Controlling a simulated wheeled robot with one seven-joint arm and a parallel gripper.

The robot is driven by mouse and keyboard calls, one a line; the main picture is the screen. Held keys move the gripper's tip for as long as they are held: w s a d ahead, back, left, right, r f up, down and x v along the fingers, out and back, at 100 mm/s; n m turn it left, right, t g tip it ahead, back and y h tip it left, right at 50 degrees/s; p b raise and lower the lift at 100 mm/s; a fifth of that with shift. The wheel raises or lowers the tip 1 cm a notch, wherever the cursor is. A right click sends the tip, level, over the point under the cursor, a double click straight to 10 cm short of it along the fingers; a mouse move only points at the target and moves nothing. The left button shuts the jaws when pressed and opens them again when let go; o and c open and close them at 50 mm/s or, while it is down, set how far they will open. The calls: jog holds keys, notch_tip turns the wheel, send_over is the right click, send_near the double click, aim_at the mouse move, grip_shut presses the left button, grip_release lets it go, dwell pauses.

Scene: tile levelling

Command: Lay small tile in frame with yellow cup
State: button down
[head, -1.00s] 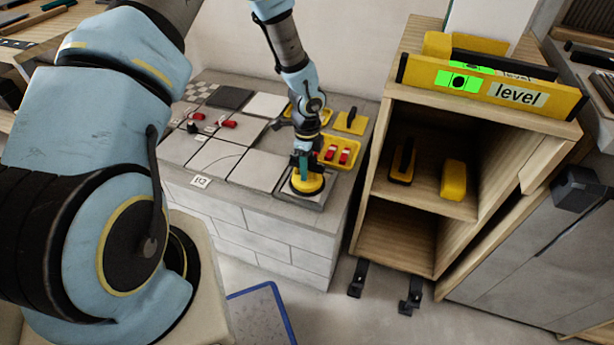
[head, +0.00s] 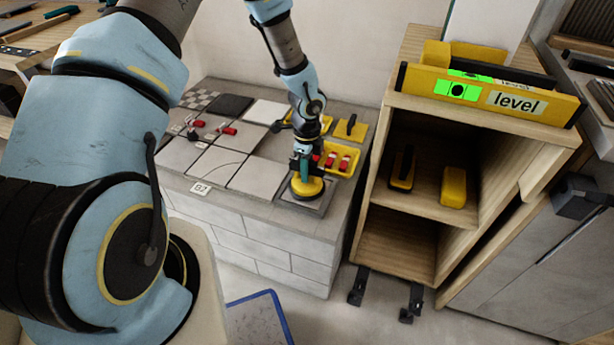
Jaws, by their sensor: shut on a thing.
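My gripper (head: 302,160) is shut on the upright handle of the yellow suction cup (head: 308,188) at the front right of the tiled bench. The cup's round pad is face down over a small grey tile (head: 313,207) at the bench's front right corner. The pad covers most of that spot, so I cannot tell a frame's edges there or whether the tile lies flat in it.
Large pale tiles (head: 254,171) lie to the left, with red-and-black clips (head: 229,131) behind. A yellow tray of red pieces (head: 345,158) and a yellow float (head: 350,129) sit behind the cup. A wooden cabinet (head: 384,150) bearing a yellow level (head: 548,106) stands right.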

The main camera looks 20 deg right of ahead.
notch_tip(320, 180, up, 9)
jog(key=shift+f+p, duration=0.15)
jog(key=shift+p, duration=0.3)
notch_tip(320, 180, up, 7)
jog(key=p, duration=0.6)
